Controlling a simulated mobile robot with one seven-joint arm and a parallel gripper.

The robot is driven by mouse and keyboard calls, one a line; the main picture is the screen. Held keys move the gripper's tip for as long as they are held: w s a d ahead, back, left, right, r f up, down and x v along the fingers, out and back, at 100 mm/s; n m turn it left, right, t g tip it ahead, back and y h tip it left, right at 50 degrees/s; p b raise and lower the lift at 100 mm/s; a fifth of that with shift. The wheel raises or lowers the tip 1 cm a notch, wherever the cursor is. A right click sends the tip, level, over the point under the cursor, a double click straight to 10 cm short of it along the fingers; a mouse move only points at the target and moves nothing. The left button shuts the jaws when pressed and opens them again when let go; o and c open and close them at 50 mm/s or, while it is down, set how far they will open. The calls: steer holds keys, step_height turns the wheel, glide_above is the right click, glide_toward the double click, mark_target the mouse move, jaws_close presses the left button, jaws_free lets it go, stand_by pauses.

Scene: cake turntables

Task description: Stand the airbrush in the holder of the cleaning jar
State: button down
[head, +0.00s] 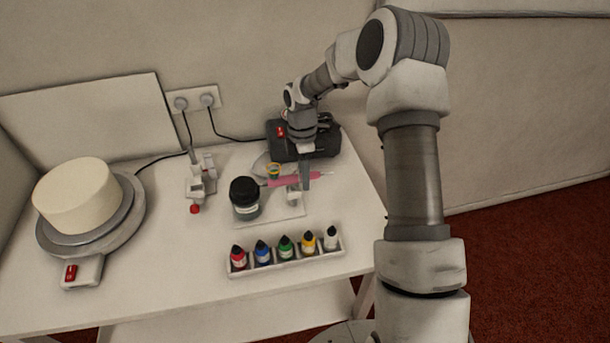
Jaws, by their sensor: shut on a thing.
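The airbrush (283,182) is pink and slim and lies roughly level, pointing left and right in the picture. My gripper (306,184) points down and is shut on it. The cleaning jar (247,208) has a black lid and a murky glass body and stands upright just left of the airbrush. The airbrush's left end comes close to the lid in the picture; I cannot tell whether they touch. The jar's holder is too small to make out. A small white piece (292,194) shows under the airbrush, partly behind my gripper.
A white rack (286,265) of several paint bottles stands in front. A black box-shaped device (285,147) is behind my gripper. A cake (77,195) on a turntable (127,212) is at left. A second small white device (200,180) with a red end stands between. The table's right edge is near.

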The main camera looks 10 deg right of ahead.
steer(key=shift+f, duration=0.6)
stand_by(0.7)
steer(key=c, duration=0.6)
jaws_free()
steer(key=shift+o, duration=0.2)
step_height(320, 180, up, 16)
steer(key=w, duration=0.3)
steer(key=s+r+m+t, duration=0.2)
steer(key=s+r+m, duration=0.2)
steer(key=s+r, duration=0.4)
steer(key=s+r+m+t, duration=0.2)
steer(key=s+m, duration=0.5)
steer(key=s, duration=0.4)
steer(key=s+r+m+t, duration=0.2)
steer(key=s+m, duration=0.5)
steer(key=s, duration=0.5)
steer(key=shift+s+r+t+p, duration=0.2)
steer(key=shift+r+t+p, duration=0.15)
steer(key=shift+t, duration=0.35)
